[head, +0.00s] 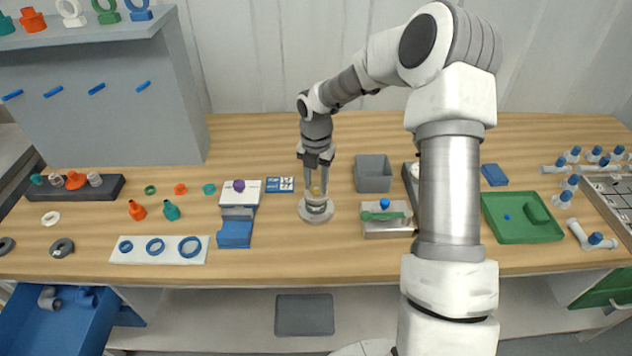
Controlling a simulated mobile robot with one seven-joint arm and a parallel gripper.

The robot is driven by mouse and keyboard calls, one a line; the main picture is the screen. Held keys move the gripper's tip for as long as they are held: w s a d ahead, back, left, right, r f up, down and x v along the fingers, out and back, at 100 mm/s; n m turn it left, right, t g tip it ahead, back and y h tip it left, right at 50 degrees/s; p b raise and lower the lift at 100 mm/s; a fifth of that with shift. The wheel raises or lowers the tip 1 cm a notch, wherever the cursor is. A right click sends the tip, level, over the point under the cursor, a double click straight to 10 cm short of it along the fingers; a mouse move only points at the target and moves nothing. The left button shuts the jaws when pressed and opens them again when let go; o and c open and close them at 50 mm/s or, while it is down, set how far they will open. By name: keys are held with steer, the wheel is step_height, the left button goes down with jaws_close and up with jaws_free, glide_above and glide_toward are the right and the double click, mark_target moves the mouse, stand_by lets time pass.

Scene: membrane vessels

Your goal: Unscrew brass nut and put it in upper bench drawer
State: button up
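A small brass-coloured nut (316,190) sits on top of an upright metal fitting with a round flanged base (317,214), near the middle of the bench. My gripper (316,184) points straight down over it, with one finger on each side of the nut. At this size I cannot tell whether the fingers touch it. A blue drawer (62,325) stands open below the bench at lower left, with grey and blue fittings inside. A green-fronted drawer (606,290) shows below the bench at lower right. I cannot tell which is the upper bench drawer.
A grey open bin (373,174) and a metal block with a green handle (386,219) stand right of the fitting. A blue-and-white stand (237,215) is to its left. A green tray (521,218) lies farther right. My arm hides part of the bench.

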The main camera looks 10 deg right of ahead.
jaws_close()
steer(key=shift+r+n+p, duration=0.2)
steer(key=shift+n+p, duration=0.6)
steer(key=shift+p, duration=0.1)
steer(key=n+p, duration=0.4)
steer(key=n, duration=0.2)
steer(key=shift+p, duration=0.35)
steer(key=n+p, duration=0.3)
steer(key=n, duration=0.1)
steer(key=shift+n+p, duration=0.7)
steer(key=shift+p, duration=0.45)
steer(key=shift+p, duration=0.65)
steer(key=shift+f+n, duration=0.1)
steer(key=shift+n, duration=0.2)
